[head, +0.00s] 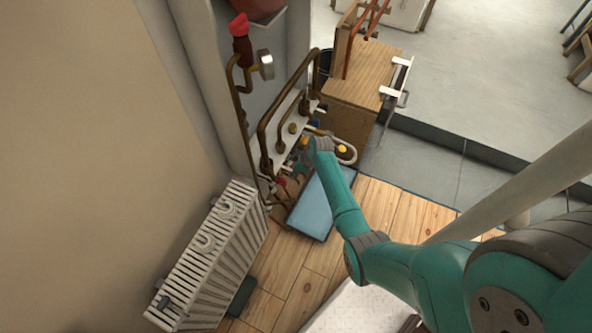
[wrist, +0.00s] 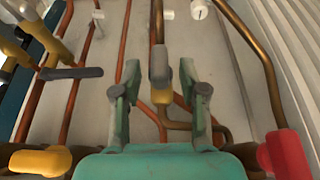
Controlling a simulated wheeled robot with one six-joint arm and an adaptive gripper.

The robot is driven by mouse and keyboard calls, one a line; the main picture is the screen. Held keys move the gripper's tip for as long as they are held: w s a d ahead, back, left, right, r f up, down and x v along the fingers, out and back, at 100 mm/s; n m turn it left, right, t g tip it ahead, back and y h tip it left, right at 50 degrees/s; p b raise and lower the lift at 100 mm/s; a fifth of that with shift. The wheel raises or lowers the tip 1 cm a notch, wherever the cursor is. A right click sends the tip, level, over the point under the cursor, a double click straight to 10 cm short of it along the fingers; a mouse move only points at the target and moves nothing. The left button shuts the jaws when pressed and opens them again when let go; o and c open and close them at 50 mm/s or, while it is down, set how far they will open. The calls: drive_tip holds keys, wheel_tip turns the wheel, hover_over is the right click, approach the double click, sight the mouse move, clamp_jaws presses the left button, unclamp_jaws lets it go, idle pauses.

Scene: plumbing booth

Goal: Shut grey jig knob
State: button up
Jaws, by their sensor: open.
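In the wrist view a grey knob (wrist: 159,62) with a yellow part below it stands in front of the copper pipes on the pale jig board (wrist: 95,95). My gripper (wrist: 160,78) is open, with one finger on each side of this knob; I cannot tell whether either touches it. A second grey handle (wrist: 70,73), bar-shaped and lying sideways, sits further left by yellow fittings. In the head view my gripper (head: 303,160) is at the pipe board, and my arm hides much of the area; the grey knob cannot be made out there.
A yellow knob (wrist: 40,160) and a red knob (wrist: 285,155) flank the gripper's base in the wrist view. In the head view a white radiator (head: 212,258) stands left, a blue panel (head: 318,210) lies below the arm, and a wooden cabinet (head: 362,75) stands behind.

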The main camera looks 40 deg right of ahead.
clamp_jaws()
drive_tip(key=shift+d+g+y, duration=0.2)
drive_tip(key=shift+g+y, duration=0.1)
drive_tip(key=shift+y, duration=0.2)
drive_tip(key=shift+m+y, duration=0.3)
drive_tip(key=shift+y, duration=0.5)
unclamp_jaws()
